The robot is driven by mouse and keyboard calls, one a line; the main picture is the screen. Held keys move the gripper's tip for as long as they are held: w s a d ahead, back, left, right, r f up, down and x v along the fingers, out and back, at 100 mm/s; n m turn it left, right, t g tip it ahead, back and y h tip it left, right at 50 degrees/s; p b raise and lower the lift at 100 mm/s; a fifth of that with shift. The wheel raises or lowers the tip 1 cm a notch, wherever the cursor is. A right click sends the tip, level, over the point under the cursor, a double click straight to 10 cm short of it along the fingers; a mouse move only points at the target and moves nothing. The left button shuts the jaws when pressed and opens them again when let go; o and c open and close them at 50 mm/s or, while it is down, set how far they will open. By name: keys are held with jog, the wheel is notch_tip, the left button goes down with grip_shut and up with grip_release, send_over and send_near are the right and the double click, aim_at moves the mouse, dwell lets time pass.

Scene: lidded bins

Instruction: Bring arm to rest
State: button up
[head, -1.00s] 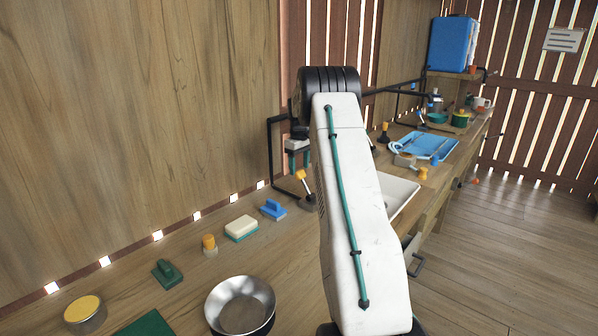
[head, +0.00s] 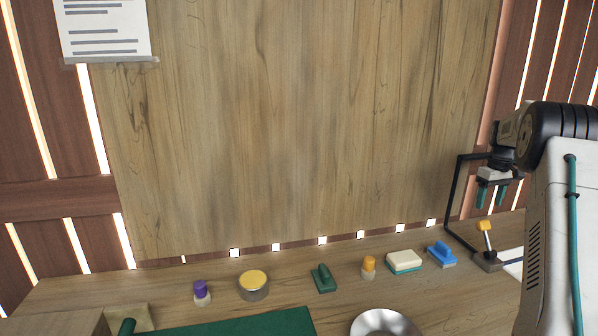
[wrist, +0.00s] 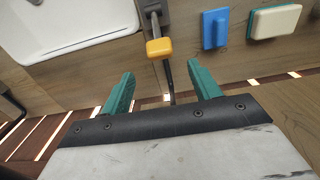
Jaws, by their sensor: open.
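My gripper (head: 494,193) is at the right of the head view, its green fingers pointing down above the back of the counter. In the wrist view my gripper (wrist: 161,92) shows its two green fingers spread apart with nothing between them. A yellow-tipped lever (wrist: 159,47) on a grey base lies beyond the fingers. The same lever (head: 486,226) stands below my gripper in the head view. The white arm link fills the right edge of the head view.
On the counter (head: 110,285) stand a purple-topped stamp (head: 201,292), a yellow-lidded tin (head: 253,285), a green brush (head: 323,278), an orange-topped piece (head: 368,266), a sponge (head: 404,261) and a blue brush (head: 441,254). A metal bowl (head: 385,323) is in front. A white sink (wrist: 70,25) shows in the wrist view.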

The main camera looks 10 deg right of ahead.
jog(key=shift+m+g+y, duration=0.3)
jog(key=shift+m, duration=0.6)
jog(key=f, duration=0.1)
jog(key=s+a+f, duration=0.1)
jog(key=s+f, duration=0.1)
jog(key=shift+a+f, duration=0.1)
jog(key=shift+a, duration=0.3)
jog(key=s+a+r+m, duration=0.1)
jog(key=s+a+r, duration=0.3)
jog(key=a, duration=0.6)
jog(key=s+a+r, duration=0.3)
jog(key=s+a, duration=0.2)
jog(key=a, duration=0.5)
jog(key=s+a+r+m, duration=0.1)
jog(key=s+a+r, duration=0.3)
jog(key=a, duration=0.6)
jog(key=s+a+n+t, duration=0.2)
jog(key=s+a+n, duration=0.1)
jog(key=s+a, duration=1.6)
jog(key=s, duration=0.2)
jog(key=shift+s+a+r+n, duration=0.15)
jog(key=shift+s+r+n, duration=0.05)
jog(key=shift+s+n, duration=0.2)
